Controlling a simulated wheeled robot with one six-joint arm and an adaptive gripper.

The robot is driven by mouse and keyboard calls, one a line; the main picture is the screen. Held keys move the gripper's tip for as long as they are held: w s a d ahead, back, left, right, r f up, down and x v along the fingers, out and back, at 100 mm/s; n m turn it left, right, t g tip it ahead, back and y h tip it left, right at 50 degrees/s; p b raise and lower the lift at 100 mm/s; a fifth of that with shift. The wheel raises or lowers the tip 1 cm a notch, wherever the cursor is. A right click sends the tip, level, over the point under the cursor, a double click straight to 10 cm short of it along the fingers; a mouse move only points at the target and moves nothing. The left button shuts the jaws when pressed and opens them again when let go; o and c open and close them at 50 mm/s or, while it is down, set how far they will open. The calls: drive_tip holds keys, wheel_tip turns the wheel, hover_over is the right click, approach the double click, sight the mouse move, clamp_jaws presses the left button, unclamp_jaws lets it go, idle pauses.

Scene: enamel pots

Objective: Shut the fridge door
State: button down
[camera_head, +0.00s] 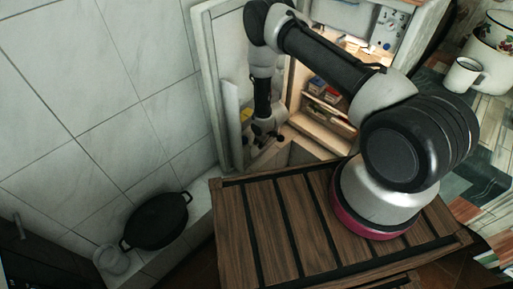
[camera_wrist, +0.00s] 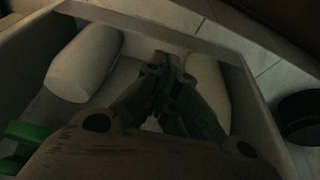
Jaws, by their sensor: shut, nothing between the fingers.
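The fridge (camera_head: 312,130) stands open at the upper middle of the head view, its lit inside showing shelves with small packages. Its pale door (camera_head: 205,60) is swung out to the left, close to the tiled wall. My gripper (camera_head: 264,138) is on the inner side of the door, low down, by the door's shelf. In the wrist view my gripper (camera_wrist: 172,72) is shut and empty, over a door bin (camera_wrist: 150,20) with two white rounded containers (camera_wrist: 85,65) and a green item (camera_wrist: 30,135). I cannot tell whether the fingers touch the door.
A black two-handled pot (camera_head: 157,221) sits on a pale ledge by the wall; it also shows in the wrist view (camera_wrist: 302,117). A small pale cup (camera_head: 112,259) is beside it. A slatted wooden top (camera_head: 275,230) lies below my arm.

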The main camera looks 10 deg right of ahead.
hover_over(254, 152)
drive_tip(key=s+d, duration=0.1)
wheel_tip(254, 152, down, 5)
drive_tip(key=shift+r, duration=0.1)
drive_tip(key=shift+s+d, duration=0.1)
drive_tip(key=shift+d, duration=0.05)
